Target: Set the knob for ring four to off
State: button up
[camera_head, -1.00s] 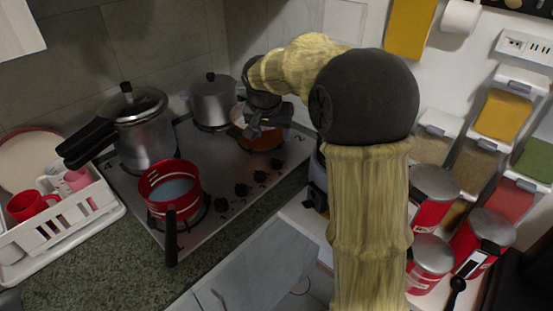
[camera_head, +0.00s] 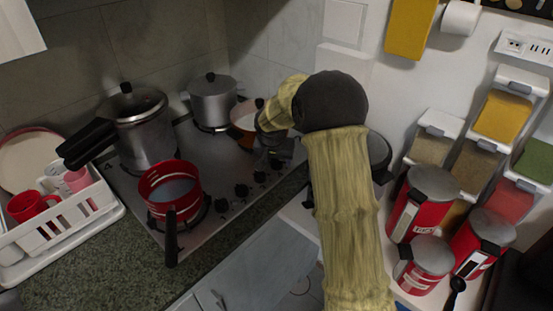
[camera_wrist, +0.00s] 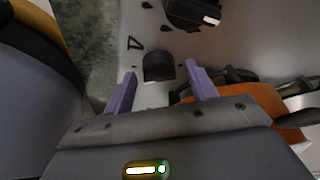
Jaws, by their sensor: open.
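The black stove knobs stand in a row along the front right edge of the steel hob; one knob (camera_head: 260,177) shows clear of my arm. My gripper (camera_head: 277,155) is low over the far right end of this row, its fingers too small to make out there. In the wrist view, the two purple fingers of my gripper (camera_wrist: 160,72) are apart. A dark knob (camera_wrist: 158,64) lies between and just beyond the fingertips, beside a printed mark like a 4. I cannot tell if the fingers touch it. Another knob (camera_wrist: 192,12) with a white mark is farther up.
A red pot (camera_head: 170,183) with its handle toward me sits at the hob's front left. A pressure cooker (camera_head: 147,130), a lidded pot (camera_head: 213,98) and an orange pan (camera_head: 240,108) stand behind. The orange pan is close beside my gripper. Red canisters (camera_head: 415,215) stand right.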

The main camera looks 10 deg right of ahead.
jog(key=c, duration=1)
jog(key=shift+n, duration=0.3)
jog(key=n+p, duration=0.1)
jog(key=n+y+p, duration=0.1)
jog(key=n+p, duration=0.1)
jog(key=n+y+p, duration=0.1)
jog(key=p, duration=0.1)
jog(key=shift+d+r+n, duration=0.2)
jog(key=shift+r+n, duration=0.05)
jog(key=shift+n, duration=0.15)
jog(key=n+y+p, duration=0.1)
jog(key=n+p, duration=0.2)
jog(key=p, duration=0.1)
jog(key=shift+f+n+y+p, duration=0.2)
jog(key=shift+n+y+p, duration=0.4)
jog(key=shift+n+p, duration=0.65)
jog(key=shift+f, duration=0.1)
